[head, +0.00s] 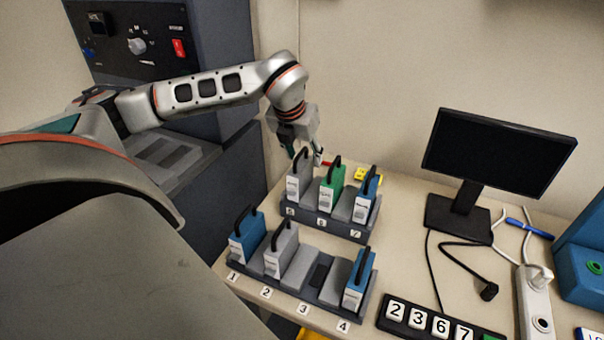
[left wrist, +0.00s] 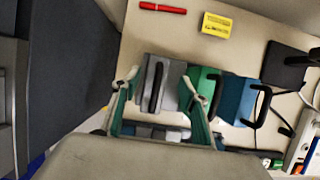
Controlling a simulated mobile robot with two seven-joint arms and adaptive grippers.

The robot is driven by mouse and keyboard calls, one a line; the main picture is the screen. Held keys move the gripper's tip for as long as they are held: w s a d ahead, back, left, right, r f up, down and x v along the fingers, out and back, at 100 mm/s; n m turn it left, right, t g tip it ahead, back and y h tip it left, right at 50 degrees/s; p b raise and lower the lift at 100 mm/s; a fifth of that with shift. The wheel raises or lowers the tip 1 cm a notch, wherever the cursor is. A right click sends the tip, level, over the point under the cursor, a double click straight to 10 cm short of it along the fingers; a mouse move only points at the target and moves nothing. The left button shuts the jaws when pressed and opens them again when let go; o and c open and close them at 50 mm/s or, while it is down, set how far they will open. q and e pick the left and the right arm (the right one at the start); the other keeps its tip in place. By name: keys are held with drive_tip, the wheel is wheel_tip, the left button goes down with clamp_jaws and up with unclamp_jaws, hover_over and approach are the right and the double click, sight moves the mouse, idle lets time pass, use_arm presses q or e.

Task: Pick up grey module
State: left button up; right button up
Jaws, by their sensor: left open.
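A grey module (head: 299,187) with a black handle stands in the back rack (head: 318,222) above label 5. Another grey module (head: 280,258) stands in the front rack (head: 265,280) above label 2. My left gripper (head: 306,155) is open and empty, just above and behind the back grey module. In the left wrist view, the fingers of my left gripper (left wrist: 161,82) spread on either side of the back grey module (left wrist: 171,91) and its handle. Whether they touch it I cannot tell. My right gripper is not in view.
A green module (head: 329,197) and a blue module (head: 366,207) stand right of the back grey one. Blue modules (head: 246,247) (head: 355,291) stand at labels 1 and 4. A monitor (head: 498,152), a yellow block (head: 367,176) and a red pen (left wrist: 163,8) are nearby.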

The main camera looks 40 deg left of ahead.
sight(304, 160)
use_arm(q)
drive_tip(key=x, duration=0.3)
drive_tip(key=shift+s+a+f, duration=0.2)
drive_tip(key=shift+a+f, duration=0.05)
drive_tip(key=shift+f, duration=0.2)
drive_tip(key=shift+w+f, duration=0.2)
drive_tip(key=shift+f, duration=0.2)
clamp_jaws()
drive_tip(key=shift+r, duration=0.1)
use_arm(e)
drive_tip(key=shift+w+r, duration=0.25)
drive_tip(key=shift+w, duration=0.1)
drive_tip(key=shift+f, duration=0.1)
use_arm(q)
drive_tip(key=shift+r, duration=0.1)
drive_tip(key=shift+w+r, duration=0.1)
drive_tip(key=shift+r, duration=0.2)
wheel_tip(304, 160, up, 19)
drive_tip(key=p, duration=0.2)
drive_tip(key=shift+p, duration=0.3)
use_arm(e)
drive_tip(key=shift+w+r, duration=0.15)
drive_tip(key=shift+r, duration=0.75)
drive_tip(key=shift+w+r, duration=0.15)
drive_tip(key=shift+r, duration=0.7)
